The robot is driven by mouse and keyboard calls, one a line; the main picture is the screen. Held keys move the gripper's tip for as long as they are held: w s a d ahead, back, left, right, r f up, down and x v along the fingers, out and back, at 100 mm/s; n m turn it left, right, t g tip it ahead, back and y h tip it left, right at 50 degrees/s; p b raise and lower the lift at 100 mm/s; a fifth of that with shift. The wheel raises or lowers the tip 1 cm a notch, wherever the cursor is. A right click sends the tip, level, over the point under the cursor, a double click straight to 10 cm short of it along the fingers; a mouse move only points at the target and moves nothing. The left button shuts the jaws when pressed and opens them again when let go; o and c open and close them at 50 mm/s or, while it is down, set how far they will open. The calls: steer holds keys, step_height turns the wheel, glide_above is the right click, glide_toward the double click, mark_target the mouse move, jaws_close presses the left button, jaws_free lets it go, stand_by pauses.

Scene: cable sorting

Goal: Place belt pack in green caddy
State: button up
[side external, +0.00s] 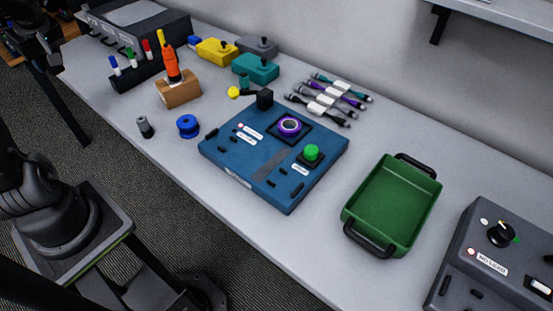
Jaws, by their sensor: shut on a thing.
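The green caddy (392,207) stands on the grey table right of centre in the side external view. It is an open tray with a black handle at each end, and its floor looks empty. No object can be surely told as the belt pack. Small boxes with black knobs, one yellow (216,52), one teal (255,69) and one grey (257,46), sit at the back left of the table.
A blue panel (225,155) with a green button lies left of the caddy. Several cables (330,98) lie behind it. A grey control box (490,255) stands at the right. A blue spool (188,126) and tan block (178,90) are at the left. A shelf (500,12) overhangs the back right.

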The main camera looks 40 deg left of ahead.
step_height(320, 180, up, 4)
steer(key=shift+f, duration=0.25)
steer(key=shift+w+d+r+m, duration=0.15)
steer(key=shift+w+m, duration=0.25)
steer(key=shift+w, duration=0.2)
steer(key=w+d+m+t+h, duration=0.1)
steer(key=w+d+m+t, duration=0.1)
steer(key=w+d+m, duration=0.6)
steer(key=w+d+m+t+h, duration=0.15)
steer(key=w+d+m, duration=0.25)
steer(key=w, duration=0.8)
steer(key=w+d+m+t+h, duration=0.2)
steer(key=w+d+m, duration=0.5)
steer(key=d, duration=0.4)
steer(key=m+g+h, duration=0.5)
steer(key=m, duration=1.3)
glide_above(381, 214)
steer(key=a, duration=0.2)
steer(key=shift+y, duration=0.25)
step_height(381, 214, down, 18)
steer(key=shift+a+r, duration=0.15)
steer(key=shift+r, duration=0.05)
steer(key=shift+s+d+f, duration=0.1)
steer(key=shift+d+f, duration=0.2)
steer(key=shift+d, duration=0.15)
steer(key=shift+f, duration=1.95)
